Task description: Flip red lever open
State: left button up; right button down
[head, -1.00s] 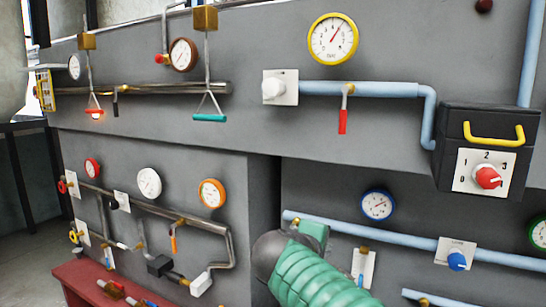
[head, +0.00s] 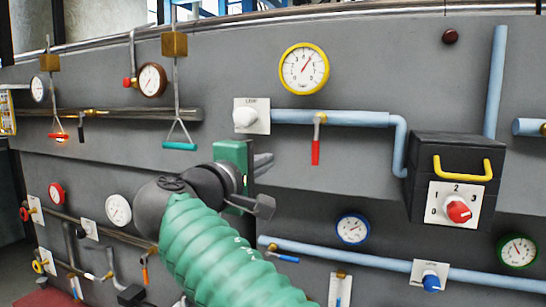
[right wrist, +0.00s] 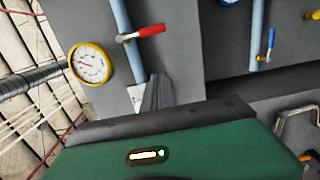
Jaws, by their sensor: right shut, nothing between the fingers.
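The red lever (head: 315,148) hangs straight down from a brass fitting on the light blue pipe (head: 340,118), below the yellow-rimmed gauge (head: 304,68). In the right wrist view, turned on its side, the red lever (right wrist: 150,31) sticks out to the right from the pipe (right wrist: 130,48). My right gripper (head: 264,160) is left of the lever and slightly lower in the head view, apart from it. Its grey fingers (right wrist: 153,93) are shut and empty, with the lever beyond their tips in the wrist view. My left gripper is not in view.
A black box (head: 456,162) with a yellow handle and red dial (head: 459,212) juts out at right. A white switch plate (head: 251,116) sits at the pipe's left end. A teal hanging handle (head: 180,146) is further left. The panel around the lever is clear.

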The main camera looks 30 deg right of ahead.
aim_at(316, 144)
jog(key=w+d+p, duration=0.2)
jog(key=d+p, duration=0.2)
jog(key=d, duration=0.6)
jog(key=shift+w+f, duration=0.15)
jog(key=shift+w, duration=0.2)
jog(key=shift+d, duration=0.1)
